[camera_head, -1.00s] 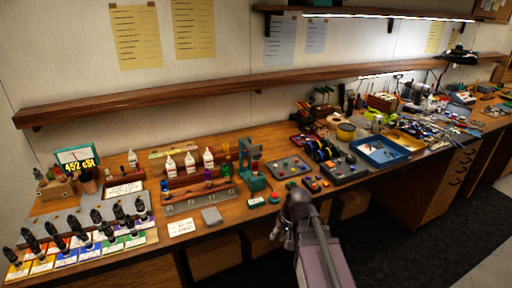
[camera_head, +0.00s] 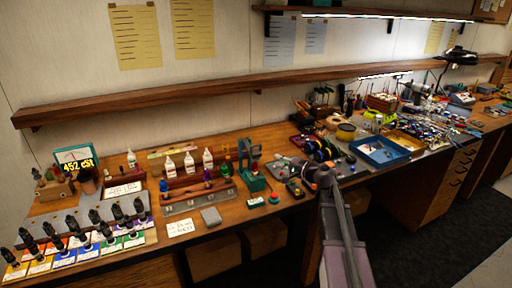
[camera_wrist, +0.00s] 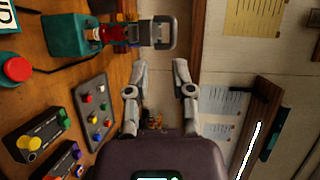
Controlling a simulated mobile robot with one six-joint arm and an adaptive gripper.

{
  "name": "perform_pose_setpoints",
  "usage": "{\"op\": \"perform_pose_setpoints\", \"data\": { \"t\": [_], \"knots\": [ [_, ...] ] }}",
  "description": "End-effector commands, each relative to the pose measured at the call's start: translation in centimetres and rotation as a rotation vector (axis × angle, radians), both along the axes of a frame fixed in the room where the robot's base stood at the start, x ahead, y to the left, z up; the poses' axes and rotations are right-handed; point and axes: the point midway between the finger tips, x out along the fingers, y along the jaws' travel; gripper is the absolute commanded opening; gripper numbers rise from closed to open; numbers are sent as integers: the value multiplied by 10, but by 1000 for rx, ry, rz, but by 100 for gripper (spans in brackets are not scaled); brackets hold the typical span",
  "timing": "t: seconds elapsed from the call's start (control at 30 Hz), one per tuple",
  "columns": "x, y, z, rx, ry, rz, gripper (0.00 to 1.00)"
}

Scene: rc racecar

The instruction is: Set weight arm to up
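A teal stand (camera_head: 252,182) stands upright on the wooden bench, left of my gripper in the head view. In the wrist view, which looks turned on its side, the teal stand (camera_wrist: 70,36) carries red and yellow parts. A grey squared loop (camera_wrist: 163,33) extends from it; I cannot tell for sure whether this is the weight arm or how it is set. My gripper (camera_wrist: 157,72) is open and empty, its two fingers apart. The loop lies beyond the fingertips, and no contact shows. In the head view my gripper (camera_head: 322,178) is over the front part of the bench.
A grey tray with coloured knobs (camera_wrist: 94,107) and small black control boxes (camera_wrist: 35,135) lie near my gripper. A red button (camera_wrist: 16,69) is near the stand. White bottles (camera_head: 190,163) stand left of it. A wooden shelf (camera_head: 200,93) runs along the wall above.

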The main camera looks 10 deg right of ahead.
Motion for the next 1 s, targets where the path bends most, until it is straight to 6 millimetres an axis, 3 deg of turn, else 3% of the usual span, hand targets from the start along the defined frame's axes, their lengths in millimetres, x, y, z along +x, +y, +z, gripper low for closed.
{"op": "perform_pose_setpoints", "data": {
  "t": [0.2,0.57,1.0],
  "knots": [
    [12,-14,11,77,-16,-44,31],
    [12,-13,11,79,-17,-44,31],
    [36,6,9,77,-16,-42,31]
  ]
}}
